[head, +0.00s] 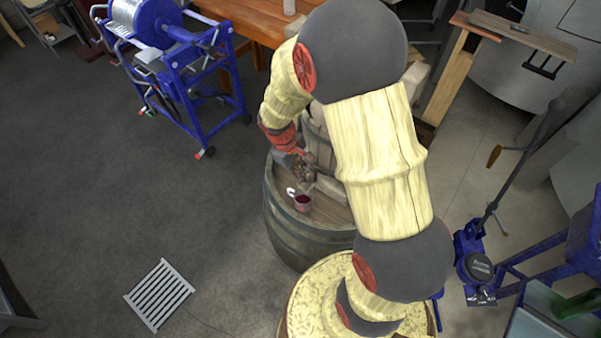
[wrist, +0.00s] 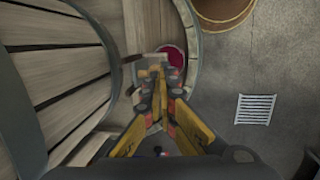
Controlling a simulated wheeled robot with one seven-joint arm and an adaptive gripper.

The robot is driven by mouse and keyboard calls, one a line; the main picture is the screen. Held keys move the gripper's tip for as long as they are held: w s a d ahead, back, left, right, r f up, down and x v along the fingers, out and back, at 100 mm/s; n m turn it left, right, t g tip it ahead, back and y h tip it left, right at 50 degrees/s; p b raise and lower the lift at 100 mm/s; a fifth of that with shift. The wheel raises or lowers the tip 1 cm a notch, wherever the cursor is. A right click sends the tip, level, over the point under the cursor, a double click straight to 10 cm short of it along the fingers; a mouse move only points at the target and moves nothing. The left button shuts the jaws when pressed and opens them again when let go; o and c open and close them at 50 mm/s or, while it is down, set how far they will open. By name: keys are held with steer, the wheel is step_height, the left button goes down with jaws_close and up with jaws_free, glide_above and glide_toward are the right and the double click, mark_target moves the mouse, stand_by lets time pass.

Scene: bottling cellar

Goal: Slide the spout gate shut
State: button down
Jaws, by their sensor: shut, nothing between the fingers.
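My gripper (head: 300,168) is shut and empty, reaching down beside the small cask (head: 319,150) on top of a larger upright barrel. In the wrist view its fingertips (wrist: 154,74) meet close to a small brownish piece (wrist: 138,58) by the cask's front, perhaps part of the spout. The gate itself is hard to tell apart from the fingers, and I cannot tell whether they touch it. A cup (head: 302,203) with dark red liquid stands on the barrel top below the spout area. It also shows in the wrist view (wrist: 172,57), partly hidden behind the fingertips.
The upright barrel (head: 295,238) has a raised rim around the cup. A blue wheeled machine (head: 190,95) stands at the back left, near a wooden table (head: 247,18). A pale slatted grate (head: 160,293) lies on the floor. The floor at left is mostly clear.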

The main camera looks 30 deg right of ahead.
steer(key=p+v, duration=0.1)
steer(key=v, duration=1.2)
steer(key=shift+a+r+p, duration=0.15)
steer(key=shift+r+p, duration=0.2)
steer(key=s+a+m+t+y+b, duration=0.1)
steer(key=s+a+m+t+b, duration=0.1)
steer(key=s+b, duration=0.6)
steer(key=s+a+f+m+t+y+b, duration=0.1)
steer(key=s+a+t+b, duration=0.3)
steer(key=b, duration=0.7)
steer(key=s+a, duration=0.2)
steer(key=s, duration=0.2)
steer(key=shift+s+f+m+t, duration=0.25)
steer(key=shift+s+m+t, duration=0.05)
steer(key=shift+m, duration=0.1)
steer(key=c, duration=2.6)
jaws_free()
steer(key=shift+a, duration=0.1)
